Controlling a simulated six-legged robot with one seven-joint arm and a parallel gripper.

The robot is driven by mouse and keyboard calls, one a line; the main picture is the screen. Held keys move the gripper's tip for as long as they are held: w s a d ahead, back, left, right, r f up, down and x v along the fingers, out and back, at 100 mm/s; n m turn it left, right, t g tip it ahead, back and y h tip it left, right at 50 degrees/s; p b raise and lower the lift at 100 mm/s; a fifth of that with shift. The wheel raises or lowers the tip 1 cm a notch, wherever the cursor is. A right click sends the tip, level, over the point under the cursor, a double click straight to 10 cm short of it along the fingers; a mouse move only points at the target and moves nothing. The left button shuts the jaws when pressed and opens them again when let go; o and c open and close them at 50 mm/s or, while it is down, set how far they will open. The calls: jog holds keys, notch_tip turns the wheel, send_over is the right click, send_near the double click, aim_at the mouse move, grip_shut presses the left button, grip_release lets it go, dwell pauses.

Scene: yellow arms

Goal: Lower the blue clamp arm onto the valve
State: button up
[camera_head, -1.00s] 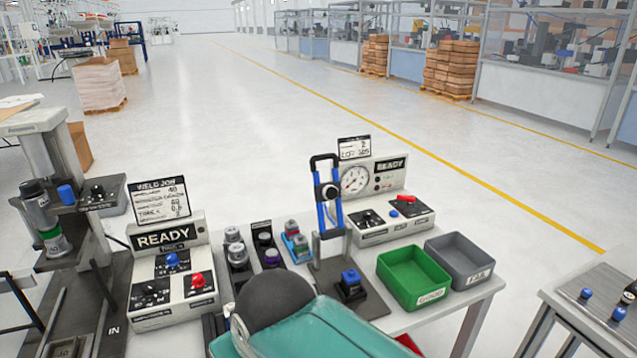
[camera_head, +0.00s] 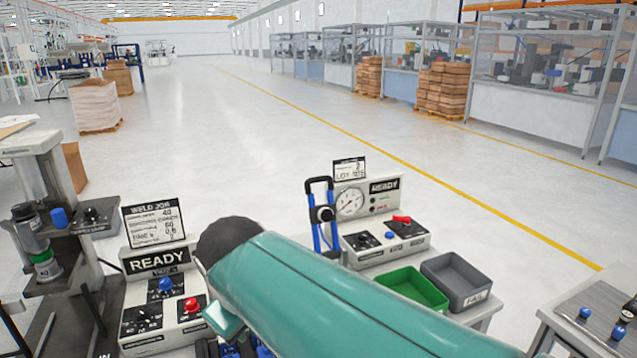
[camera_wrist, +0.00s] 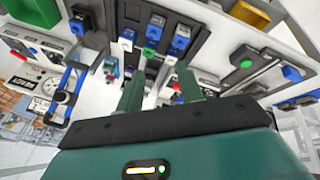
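The blue clamp arm (camera_head: 323,222) stands raised, a blue two-bar frame with a black handle, in front of the gauge tester. It also shows at the left of the wrist view (camera_wrist: 62,97). A blue-topped valve on a black base (camera_wrist: 79,24) appears near the clamp in the wrist view; my teal arm hides the clamp's base and that valve in the head view. My gripper (camera_wrist: 159,80) has its two teal fingers apart, with nothing seen held between them. It is away from the clamp arm, which lies left of the fingers in the wrist view.
The gauge tester (camera_head: 388,238), green bin (camera_head: 414,288) and grey bin (camera_head: 456,281) stand right of the clamp. The weld control box (camera_head: 163,312) is at left. Several blue and green-topped parts (camera_wrist: 181,41) lie beyond my fingers. A side table (camera_head: 590,310) is at right.

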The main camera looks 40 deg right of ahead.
jog(key=w+d+r+n+g+h, duration=0.2)
jog(key=w+d+r+n+h, duration=0.15)
jog(key=w+d, duration=0.5)
jog(key=w+d+r+n+g+h, duration=0.25)
jog(key=w+d+h, duration=0.25)
jog(key=w+d, duration=0.4)
jog(key=n+g+h, duration=0.3)
jog(key=g+h, duration=0.2)
jog(key=h, duration=0.2)
send_near(309, 180)
jog(key=shift+y, duration=0.25)
jog(key=x, duration=1.3)
jog(key=shift+w+d, duration=0.1)
jog(key=shift+w, duration=0.2)
jog(key=shift+s+r, duration=0.1)
grip_shut()
